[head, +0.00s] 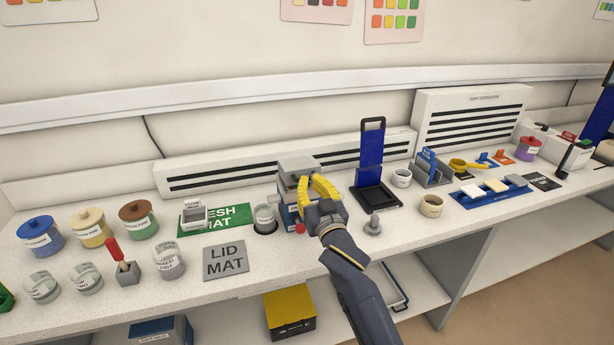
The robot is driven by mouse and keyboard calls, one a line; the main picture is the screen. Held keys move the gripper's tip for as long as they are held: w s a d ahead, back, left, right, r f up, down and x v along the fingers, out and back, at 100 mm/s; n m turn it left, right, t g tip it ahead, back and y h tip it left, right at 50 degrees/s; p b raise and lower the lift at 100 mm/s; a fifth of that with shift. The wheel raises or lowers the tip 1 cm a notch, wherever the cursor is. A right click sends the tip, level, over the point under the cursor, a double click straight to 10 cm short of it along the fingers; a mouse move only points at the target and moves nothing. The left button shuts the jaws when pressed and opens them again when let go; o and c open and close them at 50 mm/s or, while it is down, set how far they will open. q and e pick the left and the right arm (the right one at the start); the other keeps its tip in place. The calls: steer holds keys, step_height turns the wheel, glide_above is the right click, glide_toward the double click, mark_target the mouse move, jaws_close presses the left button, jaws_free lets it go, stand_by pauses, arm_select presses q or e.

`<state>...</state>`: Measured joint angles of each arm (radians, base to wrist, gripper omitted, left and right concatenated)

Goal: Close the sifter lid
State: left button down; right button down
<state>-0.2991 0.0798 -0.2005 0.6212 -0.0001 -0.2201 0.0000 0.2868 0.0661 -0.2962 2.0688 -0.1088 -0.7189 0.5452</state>
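A grey box-like unit (291,185) with a blue-and-white front stands mid-counter. It may be the sifter, but its label is mostly hidden. Its flat grey top (297,163) shows behind my gripper; I cannot tell whether this is a lid or how far it is open. My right gripper (309,179) has yellow fingers spread apart with nothing visible between them. It is in front of the unit's right side and hides part of it; contact cannot be told. My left gripper is not in view.
A red knob (299,228) sits low before the unit. A clear jar (264,218) stands close on its left. A blue upright panel (370,146) on a black base stands to the right, with a grey knobbed piece (373,225) in front. A lid mat (225,261) lies bare at left.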

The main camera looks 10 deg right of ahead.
steer(key=shift+s+f, duration=0.1)
steer(key=shift+f, duration=0.15)
steer(key=shift+r, duration=0.15)
stand_by(0.3)
